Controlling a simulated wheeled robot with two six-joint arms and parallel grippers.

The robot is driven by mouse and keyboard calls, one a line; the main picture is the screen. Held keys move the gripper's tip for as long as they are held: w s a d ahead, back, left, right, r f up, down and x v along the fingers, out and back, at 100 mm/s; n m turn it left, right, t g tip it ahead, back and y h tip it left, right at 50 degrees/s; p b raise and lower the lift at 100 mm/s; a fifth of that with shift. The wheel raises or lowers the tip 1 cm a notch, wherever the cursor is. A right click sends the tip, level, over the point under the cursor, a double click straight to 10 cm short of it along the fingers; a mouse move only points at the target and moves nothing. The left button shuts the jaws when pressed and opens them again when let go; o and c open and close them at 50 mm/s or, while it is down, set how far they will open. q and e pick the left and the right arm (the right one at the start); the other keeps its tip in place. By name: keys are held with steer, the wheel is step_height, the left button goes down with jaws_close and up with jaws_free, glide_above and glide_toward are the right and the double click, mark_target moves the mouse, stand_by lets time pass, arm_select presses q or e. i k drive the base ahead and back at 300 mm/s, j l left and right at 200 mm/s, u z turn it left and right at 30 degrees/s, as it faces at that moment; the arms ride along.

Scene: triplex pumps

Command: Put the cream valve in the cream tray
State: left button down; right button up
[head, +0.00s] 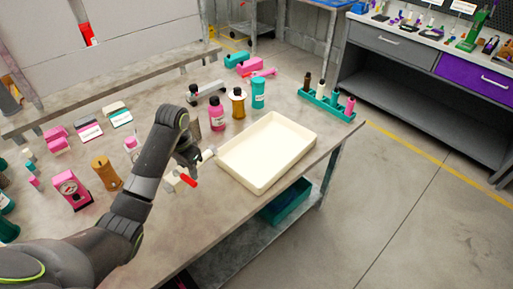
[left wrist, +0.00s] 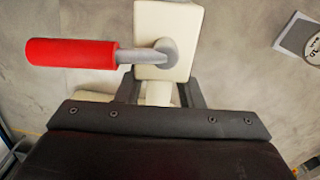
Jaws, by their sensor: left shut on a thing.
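The cream valve (left wrist: 178,63) has a cream body and a grey lever with a red handle (left wrist: 70,53). In the left wrist view it sits between the fingers of my left gripper (left wrist: 158,92), which is shut on it. In the head view the valve's red handle (head: 189,181) shows just below my left gripper (head: 190,160), left of the cream tray. The cream tray (head: 262,187) is a shallow rectangular tray on the table, and it is empty. The valve is outside the tray, close to its left side. My right gripper is not in view.
A pink bottle (head: 217,118), an amber bottle (head: 238,103) and a teal bottle (head: 258,94) stand behind the tray. A teal rack (head: 327,107) with small bottles is at the table's right end. Pink and brown items crowd the left. The table front is clear.

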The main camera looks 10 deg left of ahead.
mark_target(277, 156)
steer(key=i+l+u, duration=0.45)
steer(key=l, duration=0.15)
steer(key=l+u, duration=0.25)
steer(key=i+l+u, duration=0.25)
steer(key=l, duration=0.25)
steer(key=l+u, duration=0.2)
steer(key=l, duration=0.15)
steer(key=i+l+u, duration=0.1)
steer(key=l+u, duration=0.25)
steer(key=l, duration=0.35)
steer(key=l+u, duration=0.4)
steer(key=l, duration=0.25)
steer(key=l+u, duration=0.35)
steer(key=l, duration=0.4)
steer(key=i+l+u, duration=0.15)
steer(key=l+u, duration=0.2)
steer(key=l, duration=0.15)
steer(key=l+u, duration=0.4)
steer(key=l, duration=0.15)
steer(key=l+u, duration=0.35)
steer(key=l, duration=0.2)
steer(key=i, duration=0.05)
